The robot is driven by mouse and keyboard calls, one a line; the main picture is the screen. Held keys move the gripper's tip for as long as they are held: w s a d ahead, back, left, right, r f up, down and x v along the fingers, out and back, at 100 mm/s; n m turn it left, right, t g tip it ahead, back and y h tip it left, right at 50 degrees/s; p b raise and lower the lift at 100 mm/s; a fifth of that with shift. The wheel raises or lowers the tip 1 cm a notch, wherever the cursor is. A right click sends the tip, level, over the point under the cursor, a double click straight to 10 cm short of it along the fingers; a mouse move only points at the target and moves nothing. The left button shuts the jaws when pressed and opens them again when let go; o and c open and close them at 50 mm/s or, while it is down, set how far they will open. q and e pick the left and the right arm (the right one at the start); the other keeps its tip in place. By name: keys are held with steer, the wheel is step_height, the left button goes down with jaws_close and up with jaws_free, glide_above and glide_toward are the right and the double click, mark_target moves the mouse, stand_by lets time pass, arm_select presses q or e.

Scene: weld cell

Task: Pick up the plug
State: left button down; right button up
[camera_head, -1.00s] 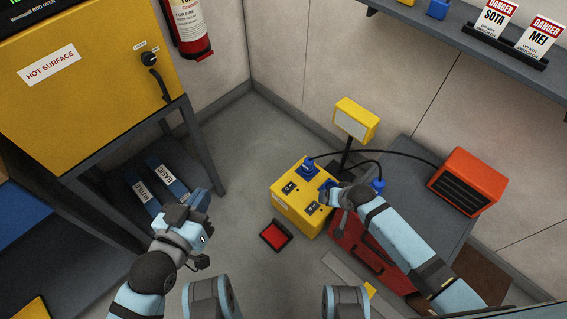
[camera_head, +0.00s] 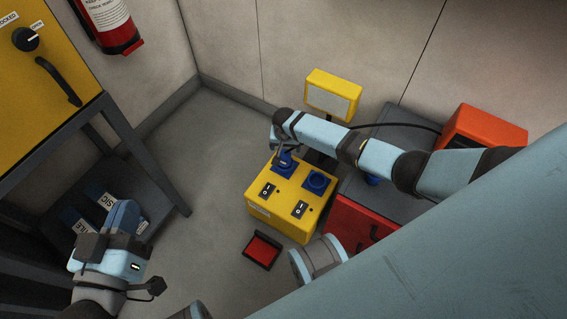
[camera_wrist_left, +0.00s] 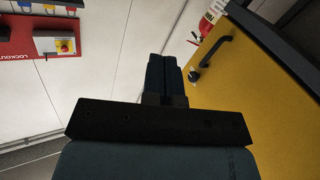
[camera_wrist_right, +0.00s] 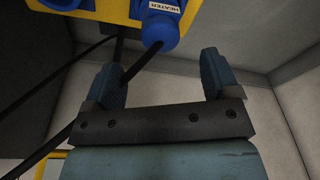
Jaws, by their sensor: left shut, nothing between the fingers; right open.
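A blue plug (camera_head: 285,163) stands in the left socket of a yellow socket box (camera_head: 258,198). The right blue socket (camera_head: 318,180) looks empty. In the right wrist view a blue plug marked HEATER (camera_wrist_right: 160,28) sits just beyond the fingertips, with its black cable trailing down past the left finger. My right gripper (camera_head: 283,148) is open at the plug, apart from it in the wrist view; the arm partly hides this spot in the head view. My left gripper (camera_head: 122,216) is shut and empty, low at the left; its closed fingers show in the left wrist view (camera_wrist_left: 165,75).
A yellow-framed panel (camera_head: 333,96) stands behind the box. A red case (camera_head: 355,225) is beside the box. A red-and-black item (camera_head: 262,250) lies on the floor. The oven stand (camera_head: 150,160) is left.

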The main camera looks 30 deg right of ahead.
mark_target(285, 153)
steer(key=f, duration=0.1)
steer(key=f+b, duration=0.1)
steer(key=f, duration=0.1)
steer(key=shift+w+d, duration=0.15)
steer(key=shift+w, duration=0.05)
steer(key=shift+f+b, duration=0.3)
step_height(285, 153, down, 4)
steer(key=b, duration=0.3)
steer(key=shift+r, duration=0.15)
steer(key=shift+w+f, duration=0.1)
steer(key=shift+f, duration=0.35)
arm_select(q)
steer(key=w+f+m, duration=0.1)
steer(key=w+a+m, duration=0.1)
steer(key=m, duration=0.1)
steer(key=shift+a+f+t, duration=0.1)
steer(key=shift+f+t, duration=0.2)
steer(key=shift+f, duration=0.1)
arm_select(e)
steer(key=shift+r, duration=0.1)
arm_select(q)
steer(key=shift+h, duration=0.3)
arm_select(e)
steer(key=c, duration=1.2)
